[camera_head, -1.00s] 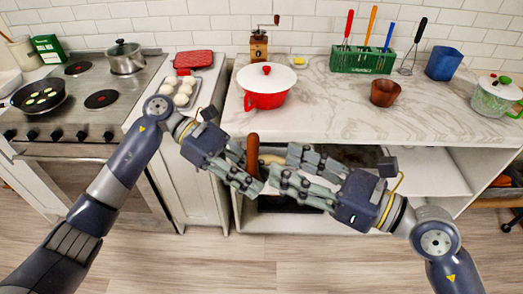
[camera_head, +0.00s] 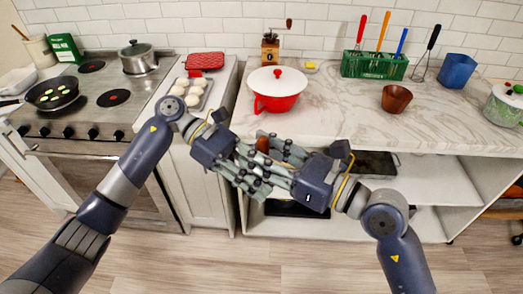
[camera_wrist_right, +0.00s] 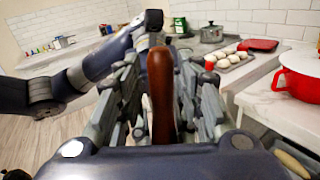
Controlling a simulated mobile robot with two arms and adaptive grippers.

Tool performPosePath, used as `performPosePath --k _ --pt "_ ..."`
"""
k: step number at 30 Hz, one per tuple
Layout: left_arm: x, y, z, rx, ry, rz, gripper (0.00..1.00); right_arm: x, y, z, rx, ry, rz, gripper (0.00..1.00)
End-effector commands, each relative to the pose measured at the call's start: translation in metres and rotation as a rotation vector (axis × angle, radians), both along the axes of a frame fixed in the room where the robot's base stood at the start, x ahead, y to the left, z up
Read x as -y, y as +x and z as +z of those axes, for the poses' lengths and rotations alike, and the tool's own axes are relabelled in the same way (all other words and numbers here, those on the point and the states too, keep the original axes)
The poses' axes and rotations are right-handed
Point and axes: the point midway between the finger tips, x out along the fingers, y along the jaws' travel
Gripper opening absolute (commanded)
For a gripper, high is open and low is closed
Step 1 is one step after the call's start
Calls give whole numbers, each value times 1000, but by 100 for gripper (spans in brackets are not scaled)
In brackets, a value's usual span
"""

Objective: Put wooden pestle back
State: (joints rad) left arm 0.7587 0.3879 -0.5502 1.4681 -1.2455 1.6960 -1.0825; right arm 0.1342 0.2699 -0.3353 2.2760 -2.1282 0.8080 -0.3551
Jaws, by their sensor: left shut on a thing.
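The wooden pestle (camera_head: 263,144) is reddish brown and upright in front of the counter; its lower part is hidden by fingers in the head view. My left gripper (camera_head: 260,168) is shut on it from the left. My right gripper (camera_head: 257,154) reaches in from the right, its fingers overlapping the left ones around the pestle. In the right wrist view the pestle (camera_wrist_right: 161,92) stands between the right gripper's spread fingers (camera_wrist_right: 160,75), with gaps at its sides. A brown wooden bowl (camera_head: 396,98) stands on the counter at the right.
A red pot with a white lid (camera_head: 276,99) stands on the counter behind the grippers. A green rack (camera_head: 374,66) holds upright utensils at the back, beside a blue cup (camera_head: 457,71). The marble counter (camera_head: 335,115) has free room near its front. Shelf openings lie below it.

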Motion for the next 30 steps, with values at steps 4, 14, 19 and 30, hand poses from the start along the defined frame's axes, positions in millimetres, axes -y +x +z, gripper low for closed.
performPosePath --k 4,14,19,30 --pt "0 0 0 0 0 0 1 0 0 0 0 0 0 0" --pt "0 0 0 0 0 0 49 0 0 0 1 1 0 0" --pt "0 0 0 0 0 0 49 0 0 0 1 1 0 0" --pt "-45 24 21 1 1 6 49 0 0 0 1 1 0 0"
